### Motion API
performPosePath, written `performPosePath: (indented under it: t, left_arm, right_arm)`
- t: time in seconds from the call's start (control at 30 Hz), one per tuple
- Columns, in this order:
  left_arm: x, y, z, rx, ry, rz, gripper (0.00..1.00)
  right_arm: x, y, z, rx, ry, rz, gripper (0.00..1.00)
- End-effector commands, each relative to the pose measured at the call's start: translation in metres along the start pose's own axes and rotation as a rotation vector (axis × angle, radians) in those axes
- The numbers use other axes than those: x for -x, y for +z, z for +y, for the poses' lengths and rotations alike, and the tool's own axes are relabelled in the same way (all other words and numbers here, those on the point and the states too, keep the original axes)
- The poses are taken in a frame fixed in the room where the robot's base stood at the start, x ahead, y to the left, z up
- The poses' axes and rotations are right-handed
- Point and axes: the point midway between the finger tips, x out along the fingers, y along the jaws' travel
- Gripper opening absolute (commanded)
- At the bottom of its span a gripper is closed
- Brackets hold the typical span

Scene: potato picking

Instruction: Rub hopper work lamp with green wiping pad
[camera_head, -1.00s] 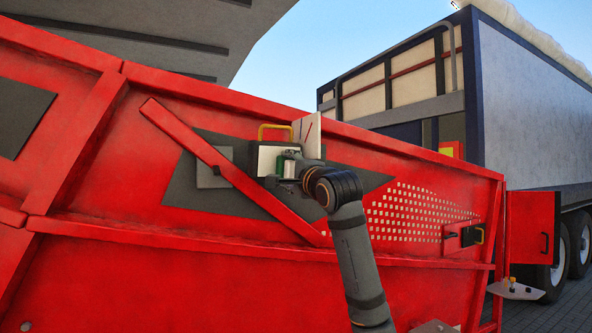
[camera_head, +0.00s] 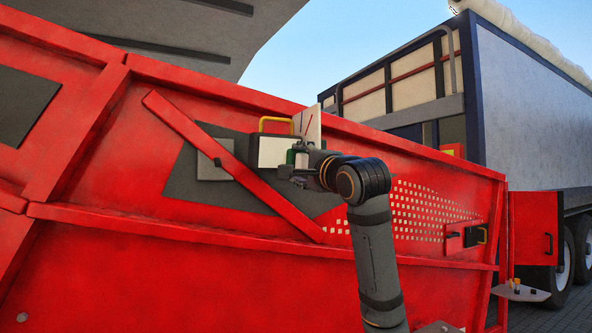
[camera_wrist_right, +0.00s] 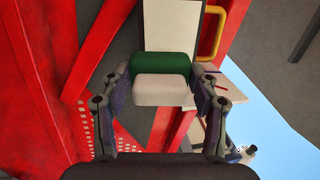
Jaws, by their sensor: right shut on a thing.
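The work lamp (camera_head: 272,152) is a dark box with a pale face and a yellow handle on top, on the red hopper's side. My right gripper (camera_head: 299,168) is at the lamp's right side, shut on the wiping pad (camera_head: 291,157). In the right wrist view, the pad's green part (camera_wrist_right: 160,65) and white block (camera_wrist_right: 160,90) sit between the fingers. The lamp's pale face (camera_wrist_right: 172,22) lies directly beyond the green edge; I cannot tell whether they touch. My left gripper is not in view.
A pale board with a red line (camera_head: 308,124) stands just right of the lamp. A red diagonal bar (camera_head: 230,162) crosses the dark panel (camera_head: 190,182) to the left. The truck (camera_head: 535,110) stands at the right.

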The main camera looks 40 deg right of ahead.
Motion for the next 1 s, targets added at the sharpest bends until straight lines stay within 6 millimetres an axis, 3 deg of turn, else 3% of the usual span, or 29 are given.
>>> performPosePath:
  t: [0.27, 0.6, 1.0]
  left_arm:
    - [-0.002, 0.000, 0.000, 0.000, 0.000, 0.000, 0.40]
    - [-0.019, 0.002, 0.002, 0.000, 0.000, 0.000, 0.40]
    - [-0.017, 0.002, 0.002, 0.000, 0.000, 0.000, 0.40]
  right_arm:
    - [0.002, 0.000, 0.000, 0.000, -0.001, 0.000, 0.35]
    - [0.030, 0.000, 0.001, -0.001, -0.002, -0.001, 0.35]
    - [0.029, 0.000, -0.001, 0.000, 0.000, -0.001, 0.35]
